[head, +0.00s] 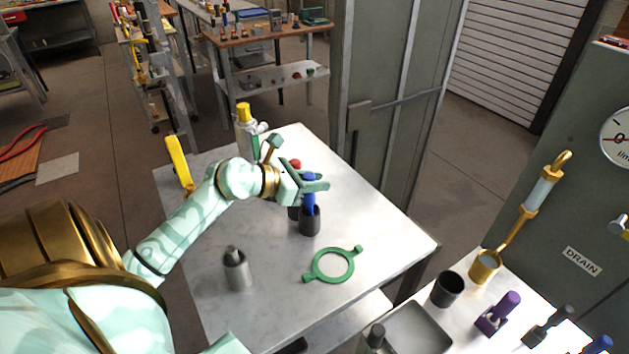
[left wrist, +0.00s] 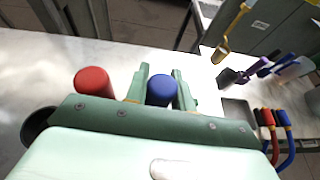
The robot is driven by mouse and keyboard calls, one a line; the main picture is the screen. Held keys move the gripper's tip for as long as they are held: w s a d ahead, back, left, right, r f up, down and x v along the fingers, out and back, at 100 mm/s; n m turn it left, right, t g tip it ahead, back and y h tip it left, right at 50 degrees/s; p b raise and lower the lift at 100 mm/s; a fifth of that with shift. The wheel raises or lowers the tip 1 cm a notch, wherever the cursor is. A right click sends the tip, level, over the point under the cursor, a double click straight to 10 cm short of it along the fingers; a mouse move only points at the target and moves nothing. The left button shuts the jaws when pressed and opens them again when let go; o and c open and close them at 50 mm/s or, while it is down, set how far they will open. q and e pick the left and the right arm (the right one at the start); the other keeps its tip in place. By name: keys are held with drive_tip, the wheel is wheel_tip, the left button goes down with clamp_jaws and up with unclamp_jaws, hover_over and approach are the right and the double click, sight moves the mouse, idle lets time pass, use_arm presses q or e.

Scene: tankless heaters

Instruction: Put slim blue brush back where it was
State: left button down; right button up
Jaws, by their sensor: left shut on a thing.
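My left gripper (head: 318,185) is shut on the slim blue brush (head: 309,195), above the metal table (head: 375,240). The brush stands roughly upright, and its lower part meets the mouth of a dark cup (head: 310,223). I cannot tell whether it rests on the cup's bottom. In the left wrist view the round blue end (left wrist: 161,90) sits between the two fingers (left wrist: 160,85). A red-topped thing (head: 295,163) stands close behind the gripper; its red end (left wrist: 93,82) is left of the fingers in the wrist view. My right gripper is not in view.
A yellow-capped bottle (head: 245,118) and a yellow-handled tool (head: 179,165) are at the back. A second bench at right holds a tray (head: 420,335), a dark cup (head: 447,288) and a purple tool (head: 497,315).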

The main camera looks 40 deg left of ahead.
use_arm(q)
drive_tip(key=c, duration=1.2)
unclamp_jaws()
drive_tip(key=shift+f, duration=0.15)
drive_tip(key=shift+r, duration=0.25)
drive_tip(key=p+v, duration=0.1)
drive_tip(key=v, duration=1.1)
drive_tip(key=shift+p, duration=0.35)
drive_tip(key=shift+f, duration=0.1)
